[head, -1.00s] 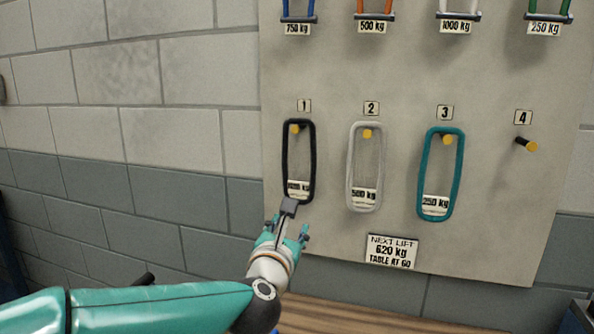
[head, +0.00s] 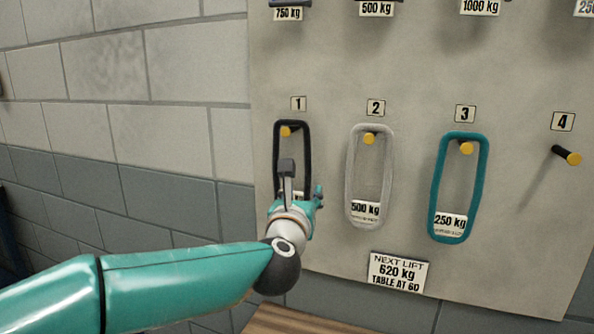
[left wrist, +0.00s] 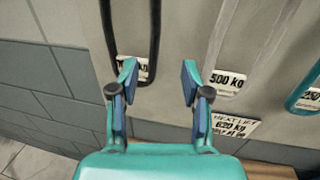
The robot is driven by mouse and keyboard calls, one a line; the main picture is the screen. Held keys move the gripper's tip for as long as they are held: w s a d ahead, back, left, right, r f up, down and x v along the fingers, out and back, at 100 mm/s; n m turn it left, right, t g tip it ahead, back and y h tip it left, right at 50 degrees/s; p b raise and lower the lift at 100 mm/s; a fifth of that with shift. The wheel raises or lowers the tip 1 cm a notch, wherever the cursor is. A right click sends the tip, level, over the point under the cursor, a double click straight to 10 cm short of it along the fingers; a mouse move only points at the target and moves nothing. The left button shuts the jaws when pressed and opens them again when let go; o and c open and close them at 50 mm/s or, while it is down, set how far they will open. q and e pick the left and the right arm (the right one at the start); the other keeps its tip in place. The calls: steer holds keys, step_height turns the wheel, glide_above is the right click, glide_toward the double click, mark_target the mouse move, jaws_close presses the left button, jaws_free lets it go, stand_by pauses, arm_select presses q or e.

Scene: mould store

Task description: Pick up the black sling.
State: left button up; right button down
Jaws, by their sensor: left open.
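The black sling (head: 306,150) hangs from the yellow-tipped peg (head: 287,131) under the number 1 plate on the board. Its lower part is hidden behind my left gripper (head: 300,180) in the head view. My left gripper is in front of the sling's lower half. In the left wrist view the gripper (left wrist: 157,80) has its fingers spread with nothing between them. The black sling (left wrist: 155,40) shows there beyond the left finger, with its label partly covered by that finger. My right gripper is not in view.
A white 500 kg sling (head: 351,175) hangs on peg 2 and a teal 250 kg sling (head: 484,190) on peg 3. Peg 4 (head: 567,155) is bare. A sign (head: 398,271) reads "NEXT LIFT 620 kg TABLE AT 60". A wooden surface (head: 290,322) lies below.

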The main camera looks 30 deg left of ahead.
mark_target(307, 174)
arm_select(q)
steer(key=p+x, duration=0.1)
steer(key=x, duration=0.6)
steer(key=shift+w+a+p, duration=0.15)
steer(key=shift+a+p, duration=0.25)
steer(key=shift+a, duration=0.1)
steer(key=p+x, duration=0.2)
steer(key=x, duration=0.2)
steer(key=shift+w+a+p, duration=0.2)
steer(key=shift+w+p, duration=0.15)
steer(key=shift+w, duration=0.15)
jaws_close()
